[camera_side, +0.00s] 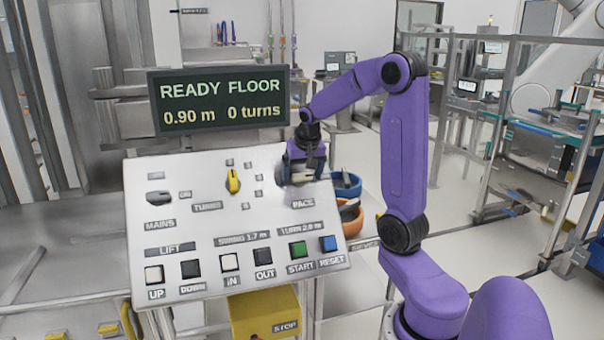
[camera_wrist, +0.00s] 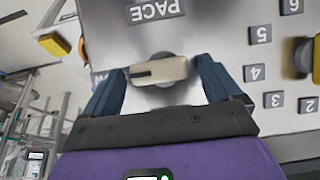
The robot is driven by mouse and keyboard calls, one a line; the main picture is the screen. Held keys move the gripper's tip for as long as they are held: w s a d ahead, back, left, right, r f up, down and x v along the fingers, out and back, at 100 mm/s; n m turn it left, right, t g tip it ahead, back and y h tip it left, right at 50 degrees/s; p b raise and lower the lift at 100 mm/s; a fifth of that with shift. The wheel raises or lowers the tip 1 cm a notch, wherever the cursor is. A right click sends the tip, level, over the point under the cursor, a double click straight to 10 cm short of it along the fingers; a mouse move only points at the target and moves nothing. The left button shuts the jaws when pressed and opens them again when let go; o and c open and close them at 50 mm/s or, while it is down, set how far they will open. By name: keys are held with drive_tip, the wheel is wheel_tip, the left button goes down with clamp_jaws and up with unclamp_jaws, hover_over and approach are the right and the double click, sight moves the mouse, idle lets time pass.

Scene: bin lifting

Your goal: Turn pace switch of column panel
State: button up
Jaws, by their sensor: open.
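The pace switch (camera_wrist: 158,71) is a pale cream knob with a dark line on it, on the grey column panel (camera_side: 195,240). In the wrist view it sits between the two blue fingers of my gripper (camera_wrist: 160,82), with the PACE label (camera_wrist: 155,10) beyond it. The fingers stand apart at either side of the knob, and a gap shows at least on the right. In the side view my gripper (camera_side: 305,172) is at the panel's upper right, above the PACE label, and largely hides the knob.
A yellow turns knob (camera_side: 233,181) and a dark MAINS switch (camera_side: 159,198) are left of my gripper. Several push buttons line the panel's lower edge, among them green START (camera_side: 298,249). A display (camera_side: 220,99) above reads "READY FLOOR 0.90 m 0 turns". Bowls (camera_side: 346,185) stand behind at right.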

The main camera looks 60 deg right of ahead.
drive_tip(key=c, duration=1.1)
drive_tip(key=shift+o, duration=0.2)
drive_tip(key=shift+n, duration=0.3)
drive_tip(key=n, duration=0.1)
drive_tip(key=n+g+h, duration=0.1)
drive_tip(key=shift+w+a+n+h, duration=0.15)
drive_tip(key=shift+w+n+h, duration=0.15)
drive_tip(key=shift+n, duration=0.1)
drive_tip(key=n+h, duration=0.1)
drive_tip(key=n, duration=0.1)
drive_tip(key=n+g, duration=0.1)
drive_tip(key=shift+w+a+n+h, duration=0.1)
drive_tip(key=shift+a+n+h, duration=0.1)
drive_tip(key=shift+n+h, duration=0.2)
drive_tip(key=n+h, duration=0.1)
drive_tip(key=n, duration=0.1)
drive_tip(key=n+h, duration=0.1)
drive_tip(key=shift+a+f+n, duration=0.15)
drive_tip(key=shift+a+n, duration=0.05)
drive_tip(key=shift+n, duration=0.2)
drive_tip(key=shift+a+f+n+t+h, duration=0.15)
drive_tip(key=shift+n+h, duration=0.4)
drive_tip(key=shift+n, duration=0.55)
drive_tip(key=shift+n+t+h, duration=0.25)
drive_tip(key=shift+n+h, duration=0.3)
drive_tip(key=shift+n, duration=0.55)
